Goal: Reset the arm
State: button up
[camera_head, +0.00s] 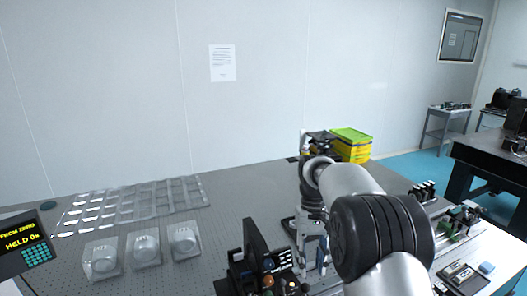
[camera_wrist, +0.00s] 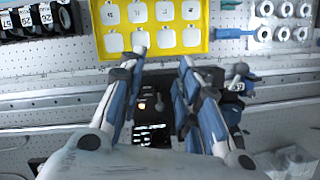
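My arm (camera_head: 352,184) reaches from the lower right over the optical table, and its end points down. In the head view, my gripper (camera_head: 318,265) is low over the table, just right of a black instrument (camera_head: 258,262), and partly hidden. In the wrist view, my gripper (camera_wrist: 161,60) has its two blue and grey fingers apart with nothing held between them. A dark device (camera_wrist: 153,105) with an orange light and a lit display lies beyond the fingers. I cannot tell whether the fingers touch anything.
Three clear blocks (camera_head: 143,249) and clear trays (camera_head: 130,203) occupy the table's left. Yellow-green boxes (camera_head: 352,146) stand behind my arm. The wrist view shows a yellow tray (camera_wrist: 203,48), black numbered parts (camera_wrist: 36,20) and white rings (camera_wrist: 283,33). Bare table (camera_head: 235,205) lies centre-left.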

jog(key=s+r+t, duration=0.2)
jog(key=s+r, duration=0.6)
jog(key=r, duration=0.1)
jog(key=s+d+r+t+b, duration=0.1)
jog(key=s+r+t+b, duration=0.2)
jog(key=s, duration=1.1)
jog(key=s+f+m+t, duration=0.1)
jog(key=s+f+t, duration=0.1)
jog(key=s+f, duration=0.3)
jog(key=s, duration=0.4)
jog(key=shift+s+d+t, duration=0.15)
jog(key=shift+d+t, duration=0.1)
jog(key=shift+t, duration=0.15)
jog(key=shift+a, duration=0.15)
